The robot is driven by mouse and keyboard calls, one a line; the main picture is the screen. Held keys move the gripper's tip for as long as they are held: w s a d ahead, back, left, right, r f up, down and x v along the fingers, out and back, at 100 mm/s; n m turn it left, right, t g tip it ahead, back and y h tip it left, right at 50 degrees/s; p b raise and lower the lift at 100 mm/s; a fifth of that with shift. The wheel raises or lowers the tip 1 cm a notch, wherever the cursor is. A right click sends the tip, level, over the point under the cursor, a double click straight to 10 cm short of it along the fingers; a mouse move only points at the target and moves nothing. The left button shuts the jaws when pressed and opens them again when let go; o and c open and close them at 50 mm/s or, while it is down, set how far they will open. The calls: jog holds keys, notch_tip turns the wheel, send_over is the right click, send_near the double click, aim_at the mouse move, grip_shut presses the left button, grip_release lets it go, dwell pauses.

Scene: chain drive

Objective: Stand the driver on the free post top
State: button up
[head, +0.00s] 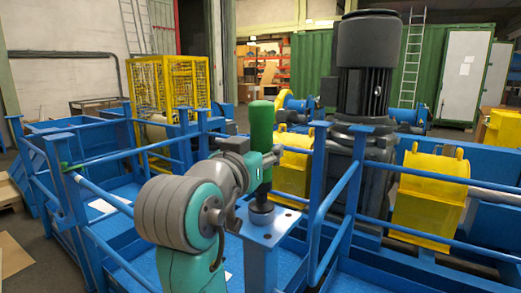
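The driver (261,126) looks like an upright dark green cylinder with a dark, wider lower end. Its lower end is over a blue post top (271,231), a flat plate with small holes in the right foreground. I cannot tell whether the driver touches the plate or hangs just above it. My teal and grey wrist crosses in front of the driver's middle and hides part of it. My gripper (236,146) is at the driver, mostly hidden by my wrist. Its fingertips do not show clearly, so I cannot tell whether it grips the driver.
Blue rails (335,205) and posts stand close around the plate. A large dark motor (366,80) rises behind it on the right. Yellow guards (430,195) flank the motor. A yellow cage (172,90) stands at the back left. Blue decking lies below the left rails.

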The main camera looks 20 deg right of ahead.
jog(key=shift+o, duration=0.2)
jog(key=shift+r, duration=0.2)
jog(key=v, duration=1.2)
jog(key=shift+f, duration=0.1)
